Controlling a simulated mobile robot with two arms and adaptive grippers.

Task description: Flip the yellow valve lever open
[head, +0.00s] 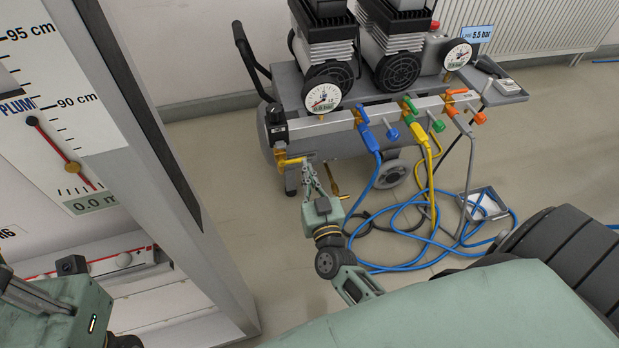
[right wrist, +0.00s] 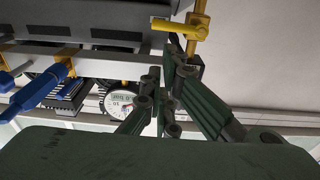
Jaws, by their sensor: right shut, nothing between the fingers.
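The yellow valve lever (head: 293,161) sits at the left end of the compressor's silver manifold, on a brass valve body, and points right, roughly level. In the right wrist view the lever (right wrist: 180,29) lies across the top, joined to the vertical brass pipe (right wrist: 198,22). My right gripper (head: 309,168) is shut and empty, its fingertips just below and close to the lever's free end. Its fingers (right wrist: 168,62) also show in the right wrist view; I cannot tell whether they touch the lever. My left arm's wrist shows at the lower left; its fingers are not clear.
The compressor (head: 270,128) carries gauges and several coloured taps along the manifold. A blue hose (head: 372,178) and a yellow hose (head: 432,190) hang down and coil on the floor. A grey-framed panel with a scale (head: 75,100) stands at the left.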

